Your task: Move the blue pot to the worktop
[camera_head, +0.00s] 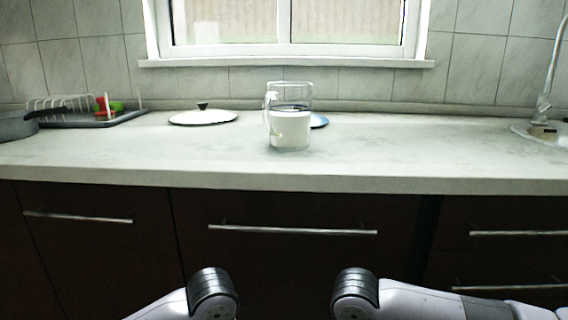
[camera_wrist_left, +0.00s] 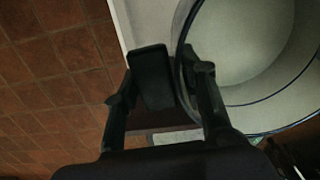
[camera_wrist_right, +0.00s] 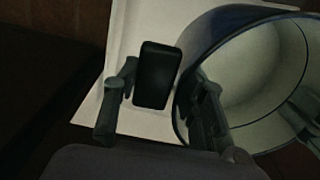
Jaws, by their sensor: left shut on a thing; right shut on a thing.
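The blue pot (camera_wrist_left: 240,105) shows in the left wrist view with a pale, empty inside and a dark blue rim. It also shows in the right wrist view (camera_wrist_right: 220,30). My left gripper (camera_wrist_left: 175,75) is shut on the pot's wall at the rim, one finger outside and one inside. My right gripper (camera_wrist_right: 183,85) is shut on the rim in the same way. The pot and both grippers are out of the head view, where only my forearms show at the bottom. The pale worktop (camera_head: 400,155) runs across the head view above dark cabinets.
A glass jug (camera_head: 289,128) stands mid-worktop, with a blue-edged disc (camera_head: 319,122) behind it. A white lid (camera_head: 203,117) lies left. A dish rack (camera_head: 60,105) and grey pan (camera_head: 15,126) are far left. The tap (camera_head: 543,105) is right. The worktop's right-middle is clear.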

